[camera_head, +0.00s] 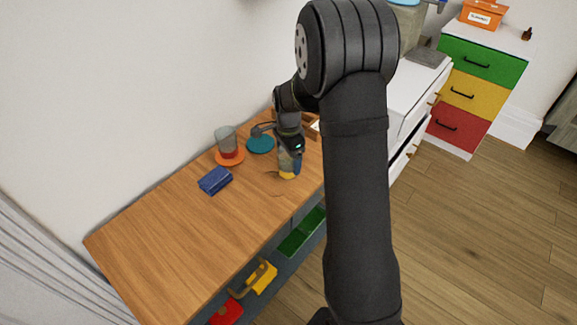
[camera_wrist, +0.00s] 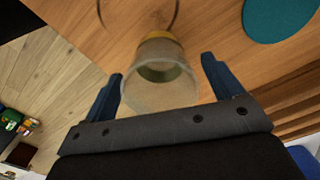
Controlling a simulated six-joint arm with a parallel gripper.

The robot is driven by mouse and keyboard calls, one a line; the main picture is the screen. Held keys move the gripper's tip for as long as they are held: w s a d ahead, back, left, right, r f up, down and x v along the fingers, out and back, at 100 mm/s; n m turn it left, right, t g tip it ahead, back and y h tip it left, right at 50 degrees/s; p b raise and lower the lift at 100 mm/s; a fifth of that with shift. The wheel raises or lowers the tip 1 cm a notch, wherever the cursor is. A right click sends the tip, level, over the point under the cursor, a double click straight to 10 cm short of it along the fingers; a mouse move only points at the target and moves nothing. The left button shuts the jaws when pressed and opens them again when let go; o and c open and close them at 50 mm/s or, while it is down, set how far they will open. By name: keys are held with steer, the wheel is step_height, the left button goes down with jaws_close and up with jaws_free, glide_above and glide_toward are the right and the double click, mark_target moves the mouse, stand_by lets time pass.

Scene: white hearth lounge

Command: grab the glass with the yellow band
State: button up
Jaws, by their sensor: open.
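The glass with the yellow band (camera_wrist: 158,85) stands between the two open fingers of my gripper (camera_wrist: 163,82) in the wrist view. Its rim faces the camera, and its yellow band shows at the far end near the table. Bare space shows between the glass and each finger. In the head view the yellow band (camera_head: 287,175) shows low on the glass, just below my gripper (camera_head: 289,160), which hides much of the glass. The glass stands on the wooden table (camera_head: 190,235).
Another glass (camera_head: 226,140), with a red band, stands on an orange disc (camera_head: 230,158) to the left. A teal disc (camera_head: 260,144) lies behind my gripper, and a blue block (camera_head: 215,180) lies nearer the front. The table's left part is clear.

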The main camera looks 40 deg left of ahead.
steer(key=shift+f, duration=0.4)
steer(key=c, duration=1.2)
steer(key=shift+r, duration=0.1)
